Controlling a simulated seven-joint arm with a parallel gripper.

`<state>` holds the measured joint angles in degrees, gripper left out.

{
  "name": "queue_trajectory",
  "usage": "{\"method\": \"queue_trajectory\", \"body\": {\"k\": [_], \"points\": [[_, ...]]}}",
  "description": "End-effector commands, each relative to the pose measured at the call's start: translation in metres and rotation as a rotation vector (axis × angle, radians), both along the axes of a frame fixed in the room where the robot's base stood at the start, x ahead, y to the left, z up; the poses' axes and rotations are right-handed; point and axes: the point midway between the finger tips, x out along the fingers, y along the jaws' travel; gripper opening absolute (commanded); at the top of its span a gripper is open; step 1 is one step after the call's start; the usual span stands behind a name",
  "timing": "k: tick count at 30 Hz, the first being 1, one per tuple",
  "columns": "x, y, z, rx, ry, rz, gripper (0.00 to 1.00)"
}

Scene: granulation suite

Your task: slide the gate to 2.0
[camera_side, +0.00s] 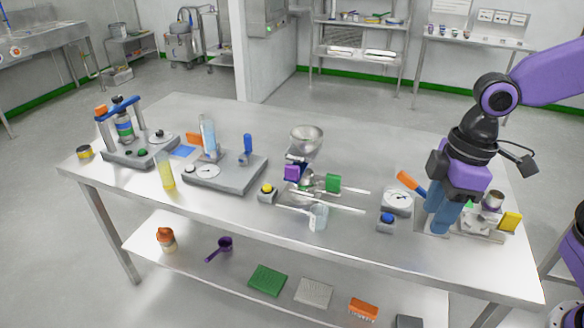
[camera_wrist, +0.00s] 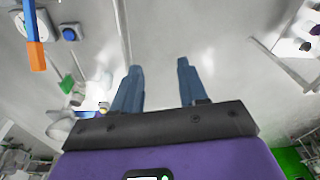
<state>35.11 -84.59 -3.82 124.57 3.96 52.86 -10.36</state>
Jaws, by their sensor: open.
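The steel hopper (camera_side: 306,138) stands near the middle of the bench in the side view, with a purple block (camera_side: 292,172) below it. A green block (camera_side: 333,183), which looks like the gate's handle, sits by thin horizontal rails (camera_side: 345,192) to the right of it. No scale marks can be read. The green block also seems to show at the left of the wrist view (camera_wrist: 68,84). My gripper (camera_side: 436,228) points down over the bench's right part, well right of the green block. In the wrist view, its blue fingers (camera_wrist: 159,67) are apart with nothing between them.
Between the green block and my gripper are a round dial (camera_side: 397,201), a blue button box (camera_side: 387,222) and an orange-and-blue handle (camera_side: 411,185). A clear beaker (camera_side: 318,217) stands before the rails. A small device (camera_side: 484,220) is right of my gripper.

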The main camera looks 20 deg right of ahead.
Motion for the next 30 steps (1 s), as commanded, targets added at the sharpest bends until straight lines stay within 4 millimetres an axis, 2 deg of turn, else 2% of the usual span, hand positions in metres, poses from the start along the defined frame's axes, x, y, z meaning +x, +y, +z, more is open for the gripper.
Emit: {"method": "queue_trajectory", "body": {"k": [1, 6, 15, 24, 30], "points": [[0.018, 0.010, 0.002, 0.012, -0.003, -0.015, 0.43], [0.076, 0.036, 0.010, 0.051, -0.022, -0.053, 0.43], [0.180, 0.061, 0.017, 0.115, -0.073, -0.120, 0.43], [0.278, 0.058, 0.017, 0.166, -0.142, -0.186, 0.43], [0.321, 0.046, 0.015, 0.184, -0.184, -0.215, 0.43]]}}
